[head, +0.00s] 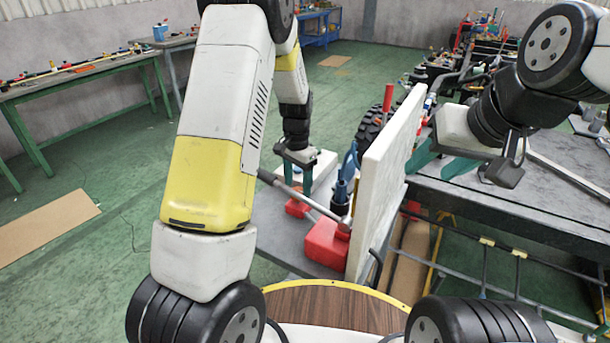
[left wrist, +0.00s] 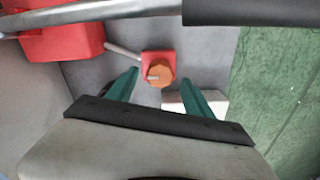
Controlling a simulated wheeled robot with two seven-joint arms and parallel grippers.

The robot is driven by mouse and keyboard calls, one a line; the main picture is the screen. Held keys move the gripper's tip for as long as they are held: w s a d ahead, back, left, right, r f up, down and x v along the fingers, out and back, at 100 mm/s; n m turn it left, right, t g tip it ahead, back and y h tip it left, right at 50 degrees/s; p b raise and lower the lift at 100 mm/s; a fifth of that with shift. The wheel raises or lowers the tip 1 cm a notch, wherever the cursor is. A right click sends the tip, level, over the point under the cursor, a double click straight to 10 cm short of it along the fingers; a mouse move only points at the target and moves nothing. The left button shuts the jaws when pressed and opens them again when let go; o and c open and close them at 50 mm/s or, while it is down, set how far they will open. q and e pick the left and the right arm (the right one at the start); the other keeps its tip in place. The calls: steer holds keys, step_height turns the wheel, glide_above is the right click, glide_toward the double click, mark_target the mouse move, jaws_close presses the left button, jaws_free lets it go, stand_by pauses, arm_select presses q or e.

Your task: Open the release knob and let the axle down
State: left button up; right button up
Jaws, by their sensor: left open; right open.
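The release knob (left wrist: 160,73) is orange and sits on a small red block (left wrist: 150,58) on a grey surface. The red block also shows in the head view (head: 297,208), partly behind my gripper and a bar. My left gripper (head: 296,188) points down over it, open, with its green fingers on either side of the knob in the left wrist view; contact cannot be told. My right gripper (head: 440,163) is open and empty at the right, beside the white panel, above the dark table. I cannot clearly make out the axle.
A metal bar with a black grip (head: 305,200) crosses near my left gripper. A larger red body (head: 326,246) stands by the bar's end. A tall white panel (head: 385,180) separates my two grippers. A black tyre (head: 371,129) is behind.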

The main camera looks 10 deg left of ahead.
arm_select(q)
steer(key=shift+f, duration=1.25)
jaws_close()
